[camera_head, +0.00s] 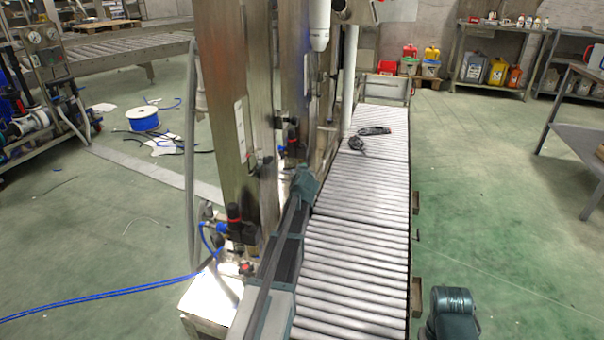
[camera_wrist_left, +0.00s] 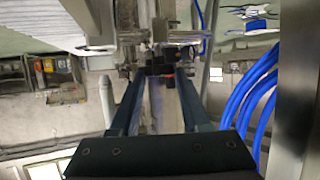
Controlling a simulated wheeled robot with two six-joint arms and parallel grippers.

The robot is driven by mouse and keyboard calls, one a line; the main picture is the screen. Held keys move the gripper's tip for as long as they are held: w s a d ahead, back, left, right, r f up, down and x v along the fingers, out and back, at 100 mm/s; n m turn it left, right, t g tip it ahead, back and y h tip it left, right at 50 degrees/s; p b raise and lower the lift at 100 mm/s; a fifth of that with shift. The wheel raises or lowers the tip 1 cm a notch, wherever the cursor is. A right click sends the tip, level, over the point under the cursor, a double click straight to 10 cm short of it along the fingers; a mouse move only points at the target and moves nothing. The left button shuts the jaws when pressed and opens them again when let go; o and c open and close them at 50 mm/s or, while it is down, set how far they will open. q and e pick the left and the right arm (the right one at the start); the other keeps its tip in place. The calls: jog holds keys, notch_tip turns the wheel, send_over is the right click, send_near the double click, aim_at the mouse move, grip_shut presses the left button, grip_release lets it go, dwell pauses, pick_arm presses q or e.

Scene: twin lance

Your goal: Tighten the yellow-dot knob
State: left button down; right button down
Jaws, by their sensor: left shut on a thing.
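In the left wrist view, the two fingers of my left gripper (camera_wrist_left: 158,82) reach forward on either side of a small dark knob-like part (camera_wrist_left: 160,70) with a red mark. The gripper is shut on this part. No yellow dot can be made out on it. In the head view, my left arm reaches up beside the steel machine column (camera_head: 226,100), and its gripper cannot be made out there. My right gripper is out of view.
A roller conveyor (camera_head: 350,262) runs along the machine's right side, with dark items (camera_head: 373,131) lying at its far end. Blue hoses (camera_wrist_left: 255,100) pass close to the left gripper's right side. Green floor is open to the right of the conveyor.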

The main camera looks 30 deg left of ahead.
pick_arm(q)
jog(key=shift+s+a+m+t+h, duration=0.15)
jog(key=shift+m+t+h, duration=0.2)
jog(key=shift+m+h, duration=0.35)
jog(key=shift+a+m+t+h, duration=0.15)
jog(key=shift+m+t+h, duration=0.2)
jog(key=shift+m+h, duration=0.75)
jog(key=shift+h, duration=0.2)
jog(key=shift+c, duration=1.9)
grip_release()
jog(key=shift+a, duration=0.1)
jog(key=shift+n+y, duration=0.3)
jog(key=shift+y, duration=0.2)
jog(key=shift+d+n+y, duration=0.3)
jog(key=shift+n+y, duration=0.2)
jog(key=shift+d+n+g+y, duration=0.15)
jog(key=shift+n+g+y, duration=0.35)
jog(key=shift+n+y, duration=0.3)
